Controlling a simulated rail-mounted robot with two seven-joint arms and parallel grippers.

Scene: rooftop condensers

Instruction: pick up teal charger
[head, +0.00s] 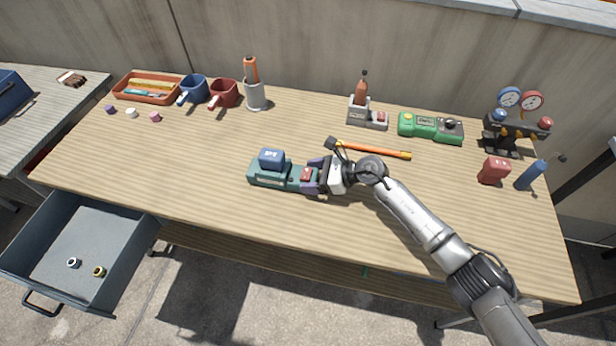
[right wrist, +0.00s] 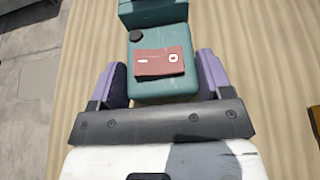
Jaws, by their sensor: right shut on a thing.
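The teal charger (head: 268,178) is on the wooden table, left of the table's middle, with a blue block-like battery (head: 271,158) on its left part and a red panel on its right end. In the right wrist view the charger (right wrist: 175,90) lies between the two purple finger pads, with its red panel (right wrist: 159,62) and a dark knob facing up. My right gripper (head: 312,176) is shut on the charger's right end. I cannot tell whether the charger touches the table. My left gripper is not in view.
An orange rod (head: 372,149) lies just behind my right gripper. A green device (head: 430,127), a gauge set (head: 518,115), a red block (head: 493,170) and a blue bottle (head: 531,175) stand at the right. An open drawer (head: 75,240) juts out at front left. The table's front is clear.

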